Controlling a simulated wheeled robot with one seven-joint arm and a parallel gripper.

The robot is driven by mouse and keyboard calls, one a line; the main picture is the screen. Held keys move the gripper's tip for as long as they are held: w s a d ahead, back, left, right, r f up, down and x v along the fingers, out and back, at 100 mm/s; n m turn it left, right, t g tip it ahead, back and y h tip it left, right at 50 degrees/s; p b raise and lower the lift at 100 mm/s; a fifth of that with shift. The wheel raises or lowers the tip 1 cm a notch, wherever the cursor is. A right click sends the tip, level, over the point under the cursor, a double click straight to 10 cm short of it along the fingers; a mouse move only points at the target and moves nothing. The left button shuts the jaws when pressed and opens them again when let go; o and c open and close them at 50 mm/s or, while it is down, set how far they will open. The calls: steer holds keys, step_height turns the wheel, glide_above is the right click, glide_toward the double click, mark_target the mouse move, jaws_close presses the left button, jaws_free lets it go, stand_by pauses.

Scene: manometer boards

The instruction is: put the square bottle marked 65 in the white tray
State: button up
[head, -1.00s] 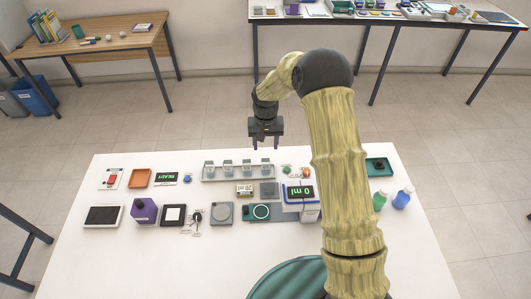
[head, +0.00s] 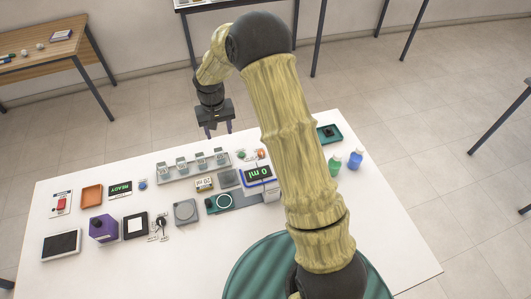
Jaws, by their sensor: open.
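Several small clear square bottles (head: 182,165) stand in a row on a pale grey tray (head: 163,179); the gripper appears above and behind this row. Their marks are too small to read, so I cannot tell which is 65.
An orange tray (head: 92,195) and READY sign (head: 120,190) lie left. Green (head: 335,165) and blue (head: 355,158) bottles stand right, near a green tray (head: 329,134).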

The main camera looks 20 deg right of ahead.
steer(key=s+d+r, duration=0.3)
steer(key=s, duration=0.5)
steer(key=s+d+r+t, duration=0.1)
steer(key=s+d+r, duration=0.3)
steer(key=s, duration=0.4)
steer(key=s+d+r+t, duration=0.1)
steer(key=s+d+r, duration=0.2)
steer(key=s, duration=0.5)
steer(key=shift+d+r, duration=0.25)
steer(key=shift+r, duration=0.3)
